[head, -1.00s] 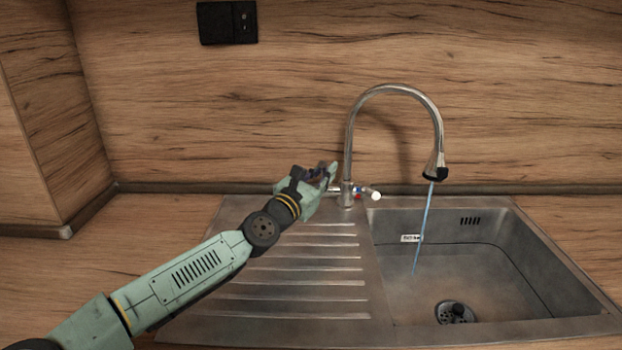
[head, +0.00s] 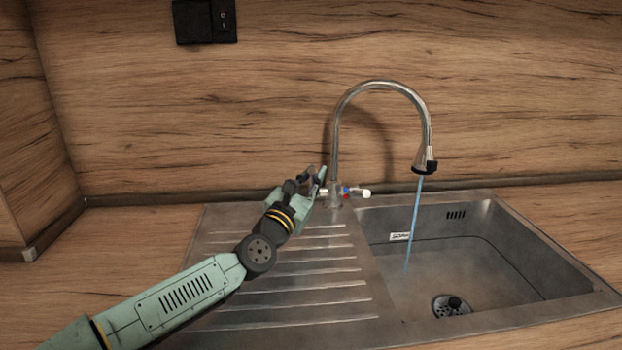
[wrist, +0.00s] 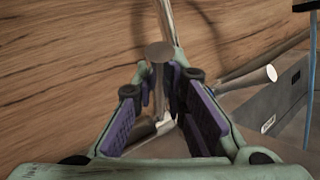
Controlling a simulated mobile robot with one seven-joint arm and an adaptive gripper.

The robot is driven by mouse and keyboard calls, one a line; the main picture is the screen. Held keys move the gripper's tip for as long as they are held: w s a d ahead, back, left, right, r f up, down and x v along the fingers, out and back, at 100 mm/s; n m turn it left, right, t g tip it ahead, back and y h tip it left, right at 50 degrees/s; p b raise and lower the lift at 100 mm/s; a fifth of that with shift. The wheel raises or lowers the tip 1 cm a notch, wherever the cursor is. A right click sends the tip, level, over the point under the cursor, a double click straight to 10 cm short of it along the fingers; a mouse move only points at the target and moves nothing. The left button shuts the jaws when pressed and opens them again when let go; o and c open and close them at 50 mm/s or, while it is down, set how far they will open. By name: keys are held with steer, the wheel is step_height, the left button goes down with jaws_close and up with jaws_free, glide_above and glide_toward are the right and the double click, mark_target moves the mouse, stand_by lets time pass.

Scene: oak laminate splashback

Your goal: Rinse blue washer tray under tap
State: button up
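No blue washer tray is visible in either view. The tap (head: 337,130) is a tall curved chrome spout, and a thin blue stream of water (head: 413,225) falls from its nozzle into the steel sink (head: 470,250). My gripper (head: 316,180) is just left of the tap's base in the head view. In the wrist view its purple-padded fingers (wrist: 162,92) stand apart, with a round-ended metal tap lever (wrist: 159,52) between them. I cannot tell whether the pads touch it. A second lever (wrist: 260,76) with a pale end points right.
The ribbed drainboard (head: 300,275) left of the basin is bare under my arm. The basin holds only a drain strainer (head: 452,306). The wooden splashback (head: 250,120) rises close behind the tap, with a black socket (head: 205,20) on it. Wooden counter (head: 120,250) is clear at left.

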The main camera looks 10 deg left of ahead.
steer(key=o, duration=0.5)
steer(key=shift+c, duration=0.2)
steer(key=r+v, duration=0.3)
steer(key=v, duration=1)
steer(key=shift+s+a, duration=0.15)
steer(key=shift+s, duration=0.15)
steer(key=shift+f, duration=0.1)
